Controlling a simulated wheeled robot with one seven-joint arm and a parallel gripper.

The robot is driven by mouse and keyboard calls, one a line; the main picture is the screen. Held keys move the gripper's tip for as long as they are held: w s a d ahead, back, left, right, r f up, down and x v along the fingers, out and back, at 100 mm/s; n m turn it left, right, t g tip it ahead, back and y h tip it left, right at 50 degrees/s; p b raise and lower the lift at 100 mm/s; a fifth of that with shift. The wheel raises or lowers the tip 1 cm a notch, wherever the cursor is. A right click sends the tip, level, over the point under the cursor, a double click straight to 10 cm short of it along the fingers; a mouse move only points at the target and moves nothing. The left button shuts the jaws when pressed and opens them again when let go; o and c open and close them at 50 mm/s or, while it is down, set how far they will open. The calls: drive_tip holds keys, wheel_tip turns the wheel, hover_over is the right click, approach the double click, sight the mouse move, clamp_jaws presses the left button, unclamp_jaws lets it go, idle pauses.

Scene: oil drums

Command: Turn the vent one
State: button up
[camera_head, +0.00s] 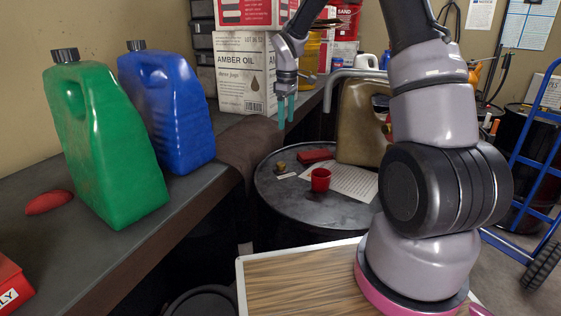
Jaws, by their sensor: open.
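A black oil drum (268,190) stands in the middle, its round top facing up. A small brass-coloured fitting (281,166) sits near the left side of the top, with a small white tag (286,176) beside it; I cannot tell for sure whether this fitting is the vent. A red cup-like piece (320,179) stands further right on the top. My gripper (286,122) points down with its teal fingers apart and empty, above the far left part of the drum, clear of the fitting.
An amber oil carton (240,70) stands behind.

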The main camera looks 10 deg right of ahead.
drive_tip(key=n, duration=0.2)
hover_over(281, 163)
wheel_tip(281, 163, down, 7)
drive_tip(key=shift+g, duration=0.4)
wheel_tip(281, 163, down, 10)
drive_tip(key=shift+f, duration=0.25)
drive_tip(key=shift+c, duration=0.3)
clamp_jaws()
